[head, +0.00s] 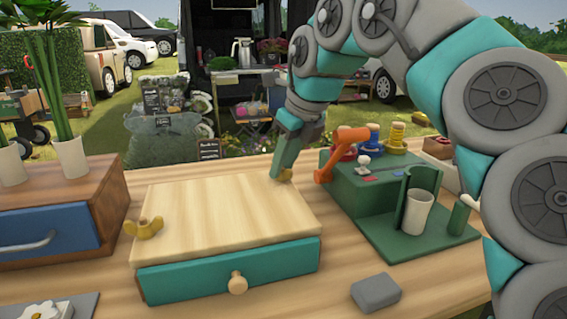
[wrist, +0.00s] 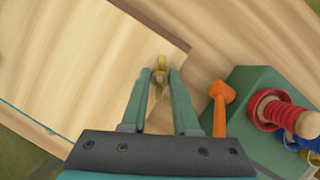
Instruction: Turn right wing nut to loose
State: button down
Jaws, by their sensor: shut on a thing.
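The right wing nut (head: 287,174) is a small brass-yellow piece at the back right corner of a pale wooden board (head: 220,210) on a box. My gripper (head: 279,174) points down onto it and hides most of it in the head view. In the wrist view the wing nut (wrist: 160,80) sits between my two green fingertips, with its wings running roughly along the fingers. The gripper is shut on it. The left wing nut (head: 146,229), also brass-yellow, stands at the board's left edge with its wings spread.
A green machine (head: 365,187) with an orange lever (head: 342,152) stands close right of my gripper; the lever (wrist: 220,105) is near the right finger. A teal drawer (head: 230,270) is under the board. A grey block (head: 376,292) lies in front. A wooden cabinet (head: 110,200) stands left.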

jog(key=shift+n, duration=0.4)
jog(key=shift+n+g+y, duration=0.3)
jog(key=shift+n+g, duration=0.1)
jog(key=shift+n, duration=0.2)
jog(key=shift+w+d+f+n+g, duration=0.1)
jog(key=shift+n+g, duration=0.15)
jog(key=shift+n, duration=0.55)
jog(key=shift+w+d+n+g, duration=0.1)
jog(key=shift+n+g, duration=0.15)
jog(key=shift+n, duration=0.55)
jog(key=shift+a+n, duration=0.1)
jog(key=shift+n, duration=0.5)
jog(key=c, duration=0.7)
grip_release()
jog(key=shift+g, duration=0.3)
jog(key=shift+s+r+y, duration=0.15)
jog(key=shift+r+y, duration=0.05)
jog(key=shift+y, duration=0.1)
